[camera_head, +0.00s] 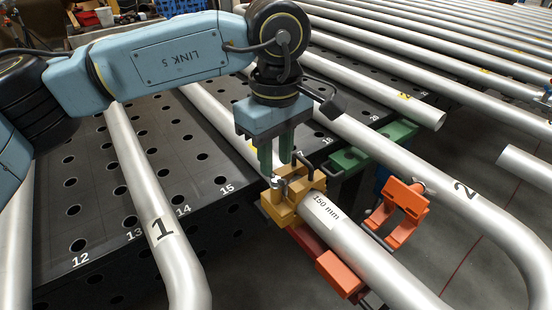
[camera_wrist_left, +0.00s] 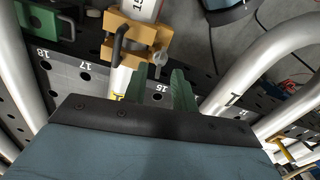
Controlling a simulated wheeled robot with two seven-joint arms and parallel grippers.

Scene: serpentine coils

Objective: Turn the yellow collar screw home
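The yellow collar (camera_head: 284,208) sits around a steel tube marked "150 mm" (camera_head: 345,235), at the edge of the dark perforated table. Its silver screw (camera_head: 277,183) stands up on the collar's near left side. In the left wrist view the collar (camera_wrist_left: 140,29) shows at the top, with the screw (camera_wrist_left: 160,60) at its lower right and a black handle (camera_wrist_left: 118,45) on its left. My left gripper (camera_head: 276,168) points down just above the screw. Its green fingers (camera_wrist_left: 158,82) are apart, with the screw in line with the gap and nothing visibly held. My right gripper is not in view.
Bent tube "1" (camera_head: 160,220) lies left and bent tube "2" (camera_head: 470,195) right. An orange clamp (camera_head: 402,208) stands right of the collar, and a red-orange block (camera_head: 340,273) is below the tube. A green bracket (camera_head: 350,158) is behind. The perforated table (camera_head: 95,190) has bare room.

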